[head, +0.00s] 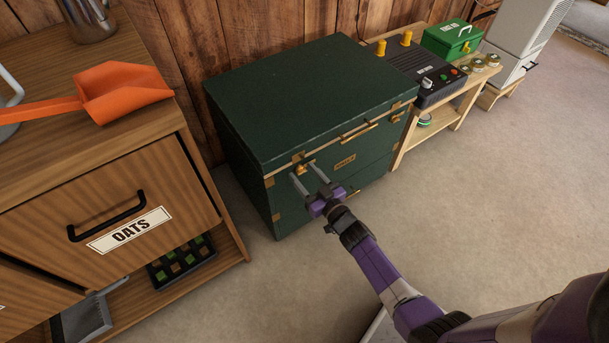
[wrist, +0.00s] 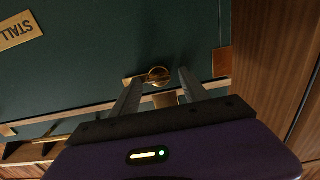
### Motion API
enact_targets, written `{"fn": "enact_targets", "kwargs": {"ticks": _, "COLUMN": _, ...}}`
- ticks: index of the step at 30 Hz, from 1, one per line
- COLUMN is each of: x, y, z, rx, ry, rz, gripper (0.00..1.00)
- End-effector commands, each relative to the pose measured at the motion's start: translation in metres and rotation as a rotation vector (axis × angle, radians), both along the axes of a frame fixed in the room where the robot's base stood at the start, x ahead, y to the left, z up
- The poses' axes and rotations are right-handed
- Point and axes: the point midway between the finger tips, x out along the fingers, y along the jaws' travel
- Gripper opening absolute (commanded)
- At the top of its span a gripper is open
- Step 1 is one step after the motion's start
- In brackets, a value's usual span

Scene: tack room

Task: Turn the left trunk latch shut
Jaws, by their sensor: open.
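The dark green trunk (head: 300,95) stands on the floor against the wood wall with its lid down. Its left latch (head: 302,170) is brass, on the front face just below the lid seam. In the wrist view the latch (wrist: 158,76) shows a round knob with a short arm pointing left, roughly along the seam. A brass plate (wrist: 166,99) sits beside it. My gripper (head: 303,171) is open at the trunk front, one finger on each side of the latch knob. Whether the fingers touch the latch cannot be told. The right latch (head: 397,118) is clear.
A wooden cabinet with an OATS drawer (head: 150,195) and an orange scoop (head: 120,90) stands close on the left. A low bench at right holds a black control box (head: 425,75) and a green box (head: 452,38). The floor in front is free.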

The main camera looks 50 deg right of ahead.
Motion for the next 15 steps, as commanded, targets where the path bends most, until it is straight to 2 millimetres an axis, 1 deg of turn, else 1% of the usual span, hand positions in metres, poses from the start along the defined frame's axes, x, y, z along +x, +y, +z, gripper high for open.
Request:
{"fn": "enact_targets", "kwargs": {"ticks": 8, "x": 0.0018, "y": -0.0005, "z": 0.0004, "rx": 0.0, "ry": 0.0, "rz": 0.0, "gripper": 0.53}}
{"fn": "enact_targets", "kwargs": {"ticks": 9, "x": 0.0018, "y": -0.0005, "z": 0.0004, "rx": 0.0, "ry": 0.0, "rz": 0.0, "gripper": 0.45}}
{"fn": "enact_targets", "kwargs": {"ticks": 14, "x": 0.0016, "y": -0.0005, "z": 0.0004, "rx": 0.0, "ry": 0.0, "rz": 0.0, "gripper": 0.14}}
{"fn": "enact_targets", "kwargs": {"ticks": 15, "x": 0.0016, "y": -0.0005, "z": 0.0004, "rx": -0.001, "ry": 0.0, "rz": 0.0, "gripper": 0.06}}
